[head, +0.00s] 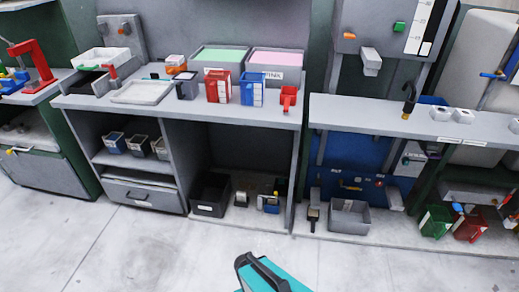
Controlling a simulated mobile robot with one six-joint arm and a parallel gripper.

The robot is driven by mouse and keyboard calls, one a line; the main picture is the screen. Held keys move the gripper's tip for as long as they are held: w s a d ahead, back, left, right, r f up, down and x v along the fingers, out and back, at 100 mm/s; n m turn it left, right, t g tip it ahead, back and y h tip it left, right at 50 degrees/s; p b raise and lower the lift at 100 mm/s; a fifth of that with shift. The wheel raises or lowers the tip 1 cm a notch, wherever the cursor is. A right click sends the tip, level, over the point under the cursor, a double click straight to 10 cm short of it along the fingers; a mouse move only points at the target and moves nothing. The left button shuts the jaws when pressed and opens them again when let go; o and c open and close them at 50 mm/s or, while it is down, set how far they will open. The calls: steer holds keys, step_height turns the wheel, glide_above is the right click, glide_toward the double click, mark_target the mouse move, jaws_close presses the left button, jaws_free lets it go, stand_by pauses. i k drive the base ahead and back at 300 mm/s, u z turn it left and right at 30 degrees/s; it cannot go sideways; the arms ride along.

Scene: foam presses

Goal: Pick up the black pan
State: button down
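No thing is clearly recognisable as a black pan. A black open bin (211,194) stands on the floor of the lower middle bay under the left workbench, its opening facing up. A dark shallow tray (88,82) lies at the left end of that bench's top, partly behind other things. I cannot tell which of them is the pan. My gripper is not in view; a teal and black part at the bottom edge seems to be mine.
The workbench (185,111) holds a pale tray (142,92), red (218,86) and blue (251,89) boxes and a red scoop-like holder (288,98). A grey bin (349,216) stands under the right counter (390,118). The floor (170,250) in front is clear.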

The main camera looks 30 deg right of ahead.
mark_target(313, 215)
steer(key=z, duration=0.85)
steer(key=k, duration=1.05)
steer(key=z, duration=0.25)
steer(key=i, duration=1)
steer(key=z, duration=0.05)
